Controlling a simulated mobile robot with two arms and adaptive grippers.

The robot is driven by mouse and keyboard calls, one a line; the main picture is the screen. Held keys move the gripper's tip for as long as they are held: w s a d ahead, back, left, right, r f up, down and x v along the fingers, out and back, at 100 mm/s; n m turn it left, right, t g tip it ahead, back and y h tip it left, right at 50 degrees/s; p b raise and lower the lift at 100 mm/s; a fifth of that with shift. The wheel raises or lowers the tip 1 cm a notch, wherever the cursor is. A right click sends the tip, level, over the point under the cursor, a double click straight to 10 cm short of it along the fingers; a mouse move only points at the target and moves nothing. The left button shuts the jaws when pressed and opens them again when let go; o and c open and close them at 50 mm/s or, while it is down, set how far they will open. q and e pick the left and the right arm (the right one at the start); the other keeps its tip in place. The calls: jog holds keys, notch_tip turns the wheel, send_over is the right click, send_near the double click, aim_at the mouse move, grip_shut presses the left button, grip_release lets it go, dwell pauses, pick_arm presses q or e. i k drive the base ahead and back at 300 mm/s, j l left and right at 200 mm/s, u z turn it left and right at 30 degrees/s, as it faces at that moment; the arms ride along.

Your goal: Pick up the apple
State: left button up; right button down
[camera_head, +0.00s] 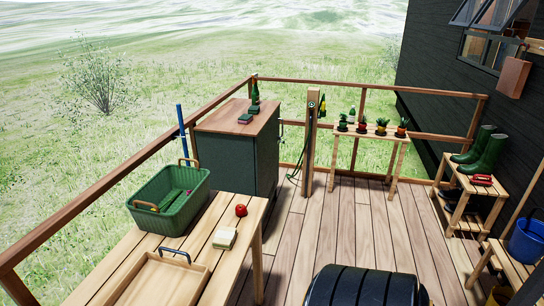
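A red apple (241,210) sits on the slatted wooden table (206,242) at the lower left, near the table's right end. It stands to the right of a green basket (170,200) and just behind a small pale block-like item (225,238). Nothing touches the apple and it is fully visible. Neither of my grippers shows in the head view.
A wooden tray (158,280) lies at the table's front. A dark cabinet (238,150) stands behind the table, and a plant bench (368,134) at the back. Boots (488,152) stand on a right-hand rack.

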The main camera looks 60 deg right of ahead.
aim_at(240, 210)
jog(key=z, duration=1.75)
jog(key=l, duration=0.1)
jog(key=i, duration=0.05)
